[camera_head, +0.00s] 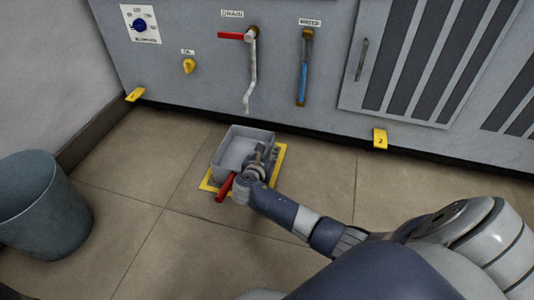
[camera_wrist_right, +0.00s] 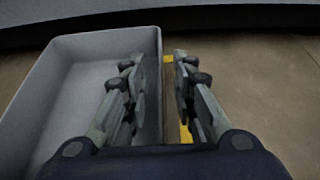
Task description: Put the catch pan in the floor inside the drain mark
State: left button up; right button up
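The catch pan (camera_head: 228,143) is a grey open box low over the floor beneath the drain pipe. The drain mark (camera_head: 281,161) is a yellow outline on the floor. It shows at the pan's right and front left; the pan and my arm hide the rest. I cannot tell whether the whole pan lies inside it. My right gripper (camera_head: 262,158) is at the pan's right wall. In the right wrist view its open fingers (camera_wrist_right: 160,80) straddle that wall, left finger inside the pan (camera_wrist_right: 75,85), right finger outside, with gaps showing. My left gripper is out of view.
A red bar (camera_head: 224,188) shows at the pan's front; I cannot tell what it belongs to. A grey-blue bucket (camera_head: 40,210) stands at left. The machine panel with the red drain lever (camera_head: 231,36) and pipe (camera_head: 251,75) rises behind.

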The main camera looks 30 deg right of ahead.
jog(key=shift+s+a+r+p, duration=0.2)
jog(key=shift+r+p, duration=0.05)
jog(key=shift+p, duration=0.1)
jog(key=p+v, duration=0.7)
jog(key=v, duration=0.4)
jog(key=shift+a+p, duration=0.2)
jog(key=shift+p, duration=0.1)
